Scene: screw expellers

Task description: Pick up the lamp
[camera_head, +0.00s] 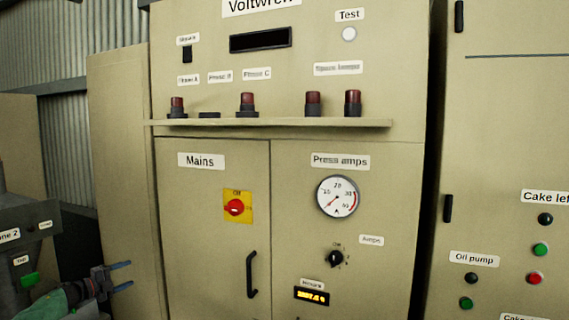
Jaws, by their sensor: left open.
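Several dark red lamps with black bases stand along a narrow shelf (270,123) on the beige cabinet. The phase A lamp (177,107) is at the left and the phase C lamp (247,104) right of it. Between them, under the phase B label, is a low black base (209,114) with no red lamp on it. Two lamps stand under the spare lamps label: a left spare lamp (313,103) and a right spare lamp (352,103). My left gripper (124,276) is open and empty at the lower left, well below the shelf. My right gripper is not in view.
Below the shelf are the red mains switch (236,207), a black door handle (252,274), a round gauge (337,197) and a black amps knob (334,258). Another cabinet with buttons (505,200) stands at the right. The shelf sticks out from the cabinet front.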

